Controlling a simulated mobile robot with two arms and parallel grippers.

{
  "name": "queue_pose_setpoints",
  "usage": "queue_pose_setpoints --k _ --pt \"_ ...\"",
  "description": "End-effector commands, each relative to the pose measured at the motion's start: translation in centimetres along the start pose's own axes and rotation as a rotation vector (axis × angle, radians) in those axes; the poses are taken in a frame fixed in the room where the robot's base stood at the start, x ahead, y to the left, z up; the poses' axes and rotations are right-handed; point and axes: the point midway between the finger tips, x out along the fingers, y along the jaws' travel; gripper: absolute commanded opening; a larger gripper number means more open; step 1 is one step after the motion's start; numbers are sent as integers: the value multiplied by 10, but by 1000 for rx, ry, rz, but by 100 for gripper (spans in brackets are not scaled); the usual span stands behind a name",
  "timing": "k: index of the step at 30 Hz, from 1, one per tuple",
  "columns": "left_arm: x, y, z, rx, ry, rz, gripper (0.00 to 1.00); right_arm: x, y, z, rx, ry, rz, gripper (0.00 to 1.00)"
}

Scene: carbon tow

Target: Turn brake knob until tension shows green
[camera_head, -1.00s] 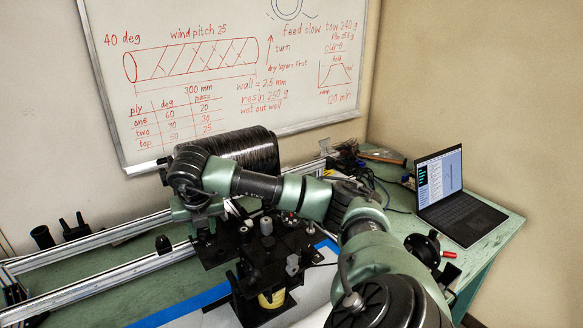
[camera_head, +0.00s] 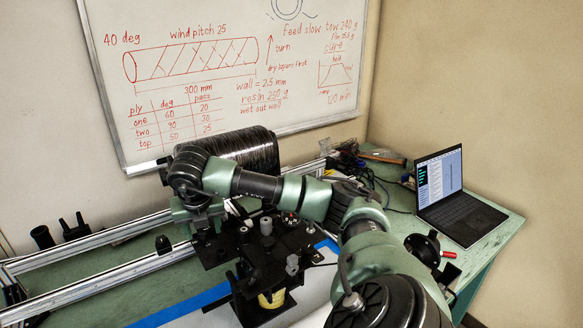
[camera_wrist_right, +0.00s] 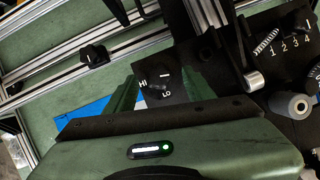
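My right gripper (camera_wrist_right: 160,88) is open in the right wrist view, its two green fingers spread either side of a small black knob (camera_wrist_right: 156,91). Pale marks are printed around this knob on a black panel; they look like HI and a digit or LO. Gaps show between the knob and the fingers. Another dark knob (camera_wrist_right: 296,21) with a scale of 1 to 4 sits at the upper right. In the head view my right gripper (camera_head: 203,232) is small and partly hidden by my wrist. No tension colour can be made out. My left gripper is not in view.
A metal lever (camera_wrist_right: 250,78) and a grey roller (camera_wrist_right: 297,105) stand right of the fingers. Aluminium rails (camera_head: 110,276) run along the bench, with a black wound spool (camera_head: 245,150) behind. A laptop (camera_head: 452,195) stands at the right.

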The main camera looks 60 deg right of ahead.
Motion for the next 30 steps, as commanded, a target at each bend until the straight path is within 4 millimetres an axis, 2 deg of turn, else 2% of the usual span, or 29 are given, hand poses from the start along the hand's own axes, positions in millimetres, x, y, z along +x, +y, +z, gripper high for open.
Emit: queue_pose_setpoints --k 11,25,30 --pt "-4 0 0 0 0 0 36 -6 0 1 0 -3 2 53" --pt "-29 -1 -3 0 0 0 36 -53 1 2 0 -3 3 53" --pt "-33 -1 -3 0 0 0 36 -62 0 1 1 -3 2 53"
